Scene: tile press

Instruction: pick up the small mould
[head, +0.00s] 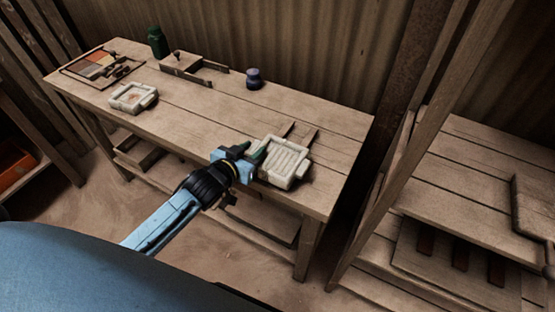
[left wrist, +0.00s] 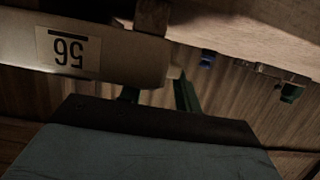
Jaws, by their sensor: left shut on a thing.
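A pale, block-like mould (head: 284,160) with a ribbed face is at the right part of the workbench. My left gripper (head: 254,157) is shut on its left side. In the left wrist view the mould (left wrist: 110,50) fills the upper left, its side bearing a numbered label, with the green fingers (left wrist: 158,96) against it. I cannot tell whether it touches the bench top. Another pale mould (head: 133,97) with a square recess lies on the left part of the bench, apart from the gripper. My right gripper is not in view.
The workbench (head: 205,118) is clear in the middle. Along its back are a green jar (head: 157,42), a wooden jig (head: 192,70) and a purple-grey pot (head: 254,78). A tray of coloured pieces (head: 100,66) is far left. A wooden rack (head: 455,190) stands at the right.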

